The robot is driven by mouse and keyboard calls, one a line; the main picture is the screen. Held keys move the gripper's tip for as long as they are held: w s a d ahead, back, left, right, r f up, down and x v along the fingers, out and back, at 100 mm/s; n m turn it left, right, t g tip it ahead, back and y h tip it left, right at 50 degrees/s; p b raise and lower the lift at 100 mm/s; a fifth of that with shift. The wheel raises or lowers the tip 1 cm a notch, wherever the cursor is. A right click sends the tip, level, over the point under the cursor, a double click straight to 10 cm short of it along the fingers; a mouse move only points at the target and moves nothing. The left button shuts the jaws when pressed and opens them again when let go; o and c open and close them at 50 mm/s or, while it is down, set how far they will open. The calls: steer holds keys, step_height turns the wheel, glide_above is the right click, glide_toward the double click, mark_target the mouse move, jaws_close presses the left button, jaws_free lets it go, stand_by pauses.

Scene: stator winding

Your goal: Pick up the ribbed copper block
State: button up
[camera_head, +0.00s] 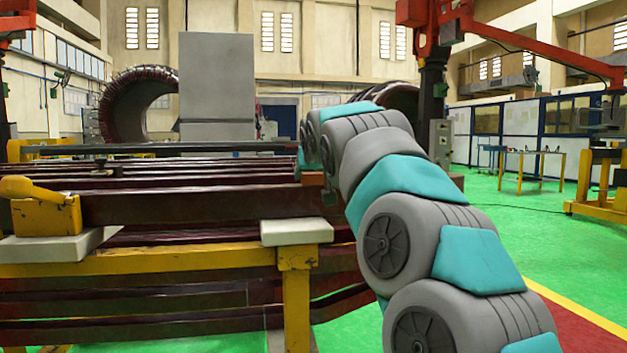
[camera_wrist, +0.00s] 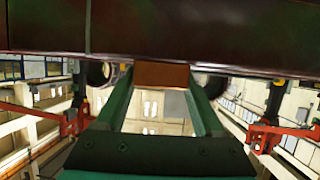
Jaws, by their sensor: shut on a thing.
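A small copper-brown block (camera_wrist: 162,75) sits between the two green fingertips of my gripper (camera_wrist: 163,84) in the wrist view. My gripper is shut on it. Its ribs are too small to make out. In the head view a bit of the block (camera_head: 313,178) shows at the end of my arm, beside the dark red-brown bars. The fingers are mostly hidden there by my grey and teal arm. In the wrist view a dark brown bar (camera_wrist: 200,30) fills the top, right by the block; I cannot tell whether they touch.
Long dark red-brown bars (camera_head: 180,208) lie on a yellow frame (camera_head: 150,262) at the left. A grey pad (camera_head: 296,231) and a yellow clamp block (camera_head: 45,215) sit on the frame. Green floor (camera_head: 530,225) is open at the right.

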steer(key=shift+c, duration=1.4)
jaws_close()
steer(key=shift+r, duration=0.15)
